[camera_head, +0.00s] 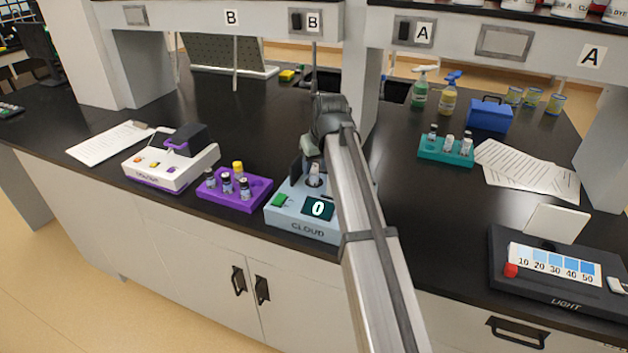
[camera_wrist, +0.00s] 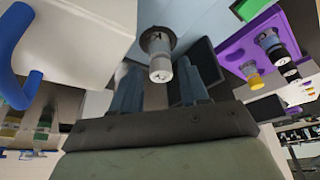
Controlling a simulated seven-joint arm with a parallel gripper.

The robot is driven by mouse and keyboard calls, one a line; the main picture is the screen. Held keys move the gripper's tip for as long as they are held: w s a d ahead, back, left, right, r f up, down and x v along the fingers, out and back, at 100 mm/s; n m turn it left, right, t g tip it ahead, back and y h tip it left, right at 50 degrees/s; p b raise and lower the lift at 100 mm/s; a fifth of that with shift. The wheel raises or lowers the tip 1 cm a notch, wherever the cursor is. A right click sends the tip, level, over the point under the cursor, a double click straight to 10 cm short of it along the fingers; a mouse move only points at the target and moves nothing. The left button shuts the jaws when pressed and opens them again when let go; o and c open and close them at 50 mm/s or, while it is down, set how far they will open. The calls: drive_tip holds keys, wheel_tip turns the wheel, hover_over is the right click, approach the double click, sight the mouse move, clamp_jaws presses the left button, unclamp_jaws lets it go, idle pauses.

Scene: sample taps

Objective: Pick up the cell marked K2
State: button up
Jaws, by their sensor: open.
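A small cell with a pale grey cap (camera_wrist: 160,68) stands in the round well of the light-blue CLOUD meter (camera_head: 300,228). It also shows in the head view (camera_head: 315,172). I cannot read a K2 mark on it. My gripper (camera_head: 312,168) is over the meter's well, pointing down. In the wrist view its two fingers are apart, one on each side of the cell, and I cannot tell whether they touch it. Other cells stand in the purple rack (camera_head: 254,202), with dark and yellow caps, and in the teal rack (camera_head: 432,156). Their marks are too small to read.
A white meter with a dark lid (camera_head: 160,175) stands left of the purple rack. The black LIGHT box (camera_head: 545,291) is at the right front. Papers (camera_head: 528,171), spray bottles and a blue case (camera_head: 489,117) are at the back right. A shelf post (camera_head: 364,75) rises behind my arm.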

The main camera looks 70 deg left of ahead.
sight(314, 177)
drive_tip(key=shift+x, duration=2)
drive_tip(key=shift+c, duration=0.3)
drive_tip(key=c, duration=0.7)
drive_tip(key=shift+c, duration=0.2)
drive_tip(key=shift+r, duration=0.1)
